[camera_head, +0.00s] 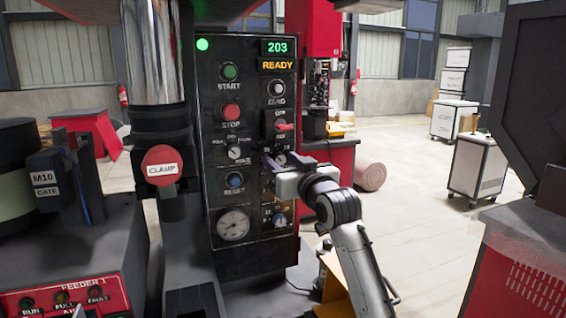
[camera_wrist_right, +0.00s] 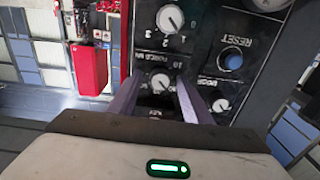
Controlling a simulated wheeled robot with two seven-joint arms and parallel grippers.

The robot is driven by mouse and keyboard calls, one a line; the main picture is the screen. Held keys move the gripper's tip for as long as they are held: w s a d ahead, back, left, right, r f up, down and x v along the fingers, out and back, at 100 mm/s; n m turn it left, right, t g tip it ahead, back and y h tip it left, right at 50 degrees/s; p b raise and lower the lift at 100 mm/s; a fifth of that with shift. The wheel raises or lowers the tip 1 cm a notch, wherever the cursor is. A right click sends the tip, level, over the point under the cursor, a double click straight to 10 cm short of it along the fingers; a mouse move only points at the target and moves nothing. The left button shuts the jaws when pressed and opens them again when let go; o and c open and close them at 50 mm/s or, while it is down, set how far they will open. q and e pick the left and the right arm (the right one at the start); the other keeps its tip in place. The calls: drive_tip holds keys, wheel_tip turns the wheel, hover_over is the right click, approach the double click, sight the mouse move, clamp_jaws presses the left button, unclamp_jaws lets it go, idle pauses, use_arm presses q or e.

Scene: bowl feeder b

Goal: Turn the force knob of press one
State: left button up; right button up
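The press control panel (camera_head: 208,150) stands in the middle of the head view. The force knob (camera_wrist_right: 160,82), small and pale with a pointer, shows in the right wrist view above my fingers, near a label that seems to read FORCE kN. In the head view it (camera_head: 280,159) is partly hidden by my right gripper (camera_head: 274,165), which reaches the panel from the right. In the wrist view my right gripper (camera_wrist_right: 157,95) is open, its two purple-grey fingers spread on either side of the knob with gaps between. Contact is not visible. My left gripper is not in view.
Near the knob are a red toggle (camera_head: 284,127), another dial (camera_head: 279,219), a mode selector (camera_head: 235,152) and a blue reset button (camera_head: 235,180). The display (camera_head: 277,47) reads 203, above READY. Open floor lies right.

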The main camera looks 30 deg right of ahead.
drive_tip(key=b+v, duration=0.1)
drive_tip(key=v, duration=0.9)
drive_tip(key=shift+s+b, duration=0.15)
drive_tip(key=shift+b, duration=0.2)
